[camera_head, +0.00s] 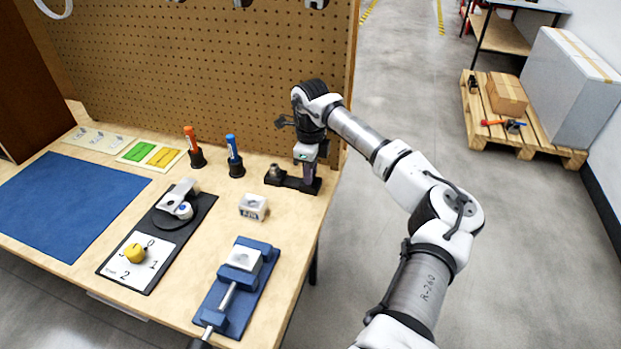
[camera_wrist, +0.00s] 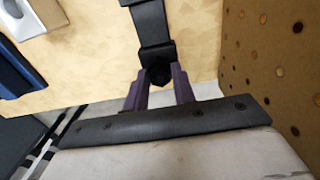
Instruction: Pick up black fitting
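A black fitting (camera_wrist: 158,75) sits at the near end of a black strip-like holder (camera_wrist: 150,26) in the wrist view. The two purple fingers of my gripper (camera_wrist: 160,84) stand on either side of it. Whether they press on it or leave a small gap cannot be made out. In the head view my gripper (camera_head: 308,174) points down at the right end of the black holder (camera_head: 290,182), near the table's right edge. The fitting is hidden there behind the gripper. A dark round part (camera_head: 273,172) stands on the holder's left end.
A pegboard (camera_head: 210,60) rises close behind my gripper. A grey-white block (camera_head: 253,207), a blue vise (camera_head: 237,285), a blue marker (camera_head: 234,155) and an orange marker (camera_head: 192,146) stand to the left and front. Bare table lies between them.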

